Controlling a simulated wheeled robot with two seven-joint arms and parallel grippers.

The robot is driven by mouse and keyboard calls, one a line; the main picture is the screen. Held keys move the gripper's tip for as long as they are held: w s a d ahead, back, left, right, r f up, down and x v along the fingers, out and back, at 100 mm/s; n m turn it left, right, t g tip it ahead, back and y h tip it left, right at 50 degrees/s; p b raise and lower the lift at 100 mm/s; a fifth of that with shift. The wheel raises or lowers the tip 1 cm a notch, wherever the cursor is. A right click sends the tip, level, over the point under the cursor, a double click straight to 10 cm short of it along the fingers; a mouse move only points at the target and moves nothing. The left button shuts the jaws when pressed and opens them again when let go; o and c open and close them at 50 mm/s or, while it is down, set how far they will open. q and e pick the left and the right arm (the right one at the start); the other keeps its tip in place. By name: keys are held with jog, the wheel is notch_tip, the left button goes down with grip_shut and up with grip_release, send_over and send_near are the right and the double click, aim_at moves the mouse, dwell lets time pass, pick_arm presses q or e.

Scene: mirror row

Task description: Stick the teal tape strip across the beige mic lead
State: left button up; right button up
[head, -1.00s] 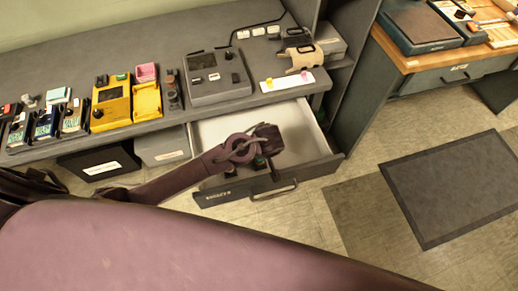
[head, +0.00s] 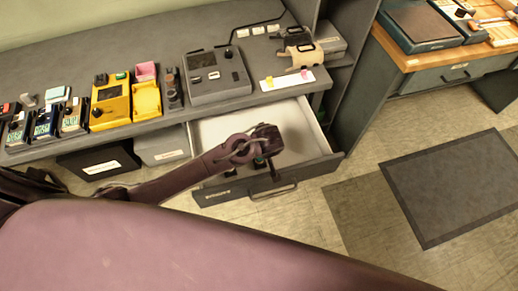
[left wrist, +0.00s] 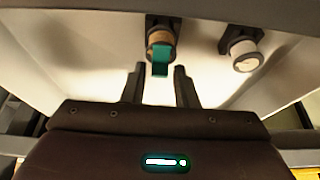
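My left gripper (head: 272,168) reaches down into the open drawer (head: 205,132) in the head view. In the left wrist view its two fingers (left wrist: 159,70) are apart and nothing is clamped between them. A teal strip (left wrist: 161,62) hangs from a tan round holder (left wrist: 160,38) on a dark bracket, between and just beyond the fingertips. I cannot tell if a finger touches it. A second holder (left wrist: 244,56), whitish, is to its right with no teal on it. I cannot make out a beige mic lead for certain. My right gripper is not in view.
A beige bracket-like item (head: 303,56) stands behind the card. The drawer's front and side walls surround my gripper.

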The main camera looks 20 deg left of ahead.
pick_arm(q)
jog(key=shift+o, duration=1.2)
jog(key=v, duration=0.8)
jog(key=shift+c, duration=0.2)
